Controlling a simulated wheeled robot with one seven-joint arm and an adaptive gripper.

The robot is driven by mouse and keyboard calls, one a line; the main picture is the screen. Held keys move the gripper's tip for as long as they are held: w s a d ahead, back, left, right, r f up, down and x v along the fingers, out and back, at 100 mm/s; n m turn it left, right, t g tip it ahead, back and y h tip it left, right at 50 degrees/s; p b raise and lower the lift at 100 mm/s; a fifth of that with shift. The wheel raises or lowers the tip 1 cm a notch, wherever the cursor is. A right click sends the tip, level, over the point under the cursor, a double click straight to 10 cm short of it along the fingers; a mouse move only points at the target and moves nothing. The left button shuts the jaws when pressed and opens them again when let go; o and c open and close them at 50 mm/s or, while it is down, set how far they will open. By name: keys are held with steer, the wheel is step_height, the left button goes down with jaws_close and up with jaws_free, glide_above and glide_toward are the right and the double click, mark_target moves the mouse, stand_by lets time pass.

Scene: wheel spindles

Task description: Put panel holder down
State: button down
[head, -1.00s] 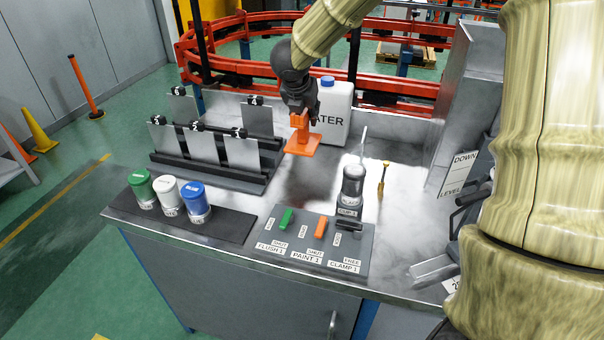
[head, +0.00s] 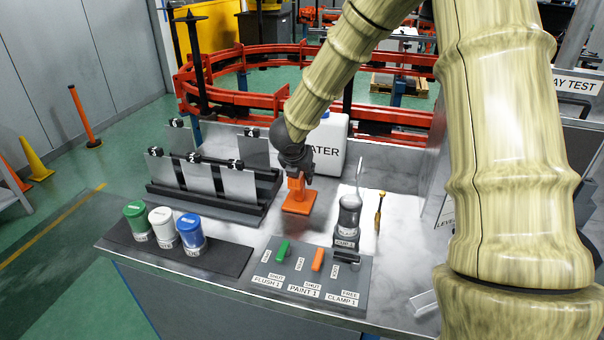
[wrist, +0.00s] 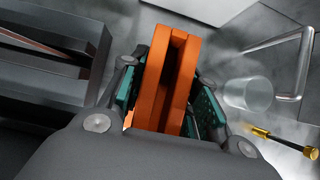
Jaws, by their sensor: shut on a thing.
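The orange panel holder (head: 298,202) has a flat base and a slotted upright part. It is at the middle of the metal bench, in front of the white water jug. My gripper (head: 296,172) is shut on its upright part from above. In the wrist view the panel holder (wrist: 167,75) stands between the green-padded fingers of my gripper (wrist: 165,95). Its base looks very close to or on the bench top; I cannot tell which.
A dark rack (head: 205,195) with several grey panels stands to the left. A white jug (head: 328,145) is behind. A cup (head: 347,215) and a yellow-handled tool (head: 378,212) are to the right. A switch board (head: 310,275) and lidded pots (head: 163,225) are in front.

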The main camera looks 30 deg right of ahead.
steer(key=shift+f, duration=0.1)
steer(key=c, duration=1.1)
jaws_free()
steer(key=v, duration=1.2)
